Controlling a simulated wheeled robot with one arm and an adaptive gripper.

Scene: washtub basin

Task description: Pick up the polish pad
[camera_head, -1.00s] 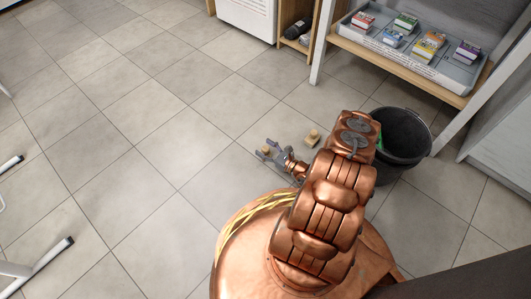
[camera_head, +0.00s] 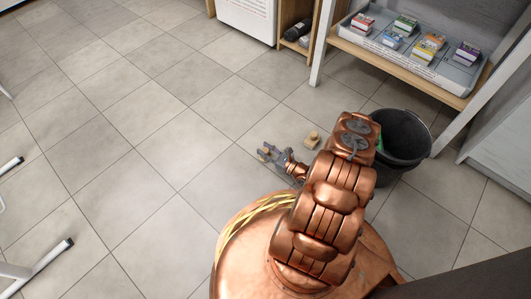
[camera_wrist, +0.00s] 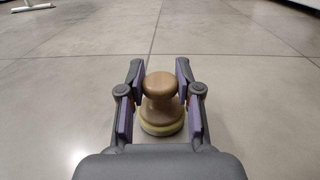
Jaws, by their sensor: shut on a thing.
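The polish pad (camera_wrist: 161,118) has a round wooden knob on top and a pale yellow disc at its base. In the wrist view it stands upright between the purple-lined fingers of my gripper (camera_wrist: 160,92). The fingers are shut on its knob. The disc is at or very near the floor; I cannot tell if it touches. In the head view my gripper (camera_head: 268,153) is low over the tiles left of my arm, and the pad shows only as a small tan patch by the fingers.
A small tan wooden object (camera_head: 312,139) sits on the floor to the right of my gripper. A black bucket (camera_head: 408,151) stands right of my arm. A shelf holds a tray (camera_head: 377,42) with several small coloured boxes. The tiled floor to the left is largely clear.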

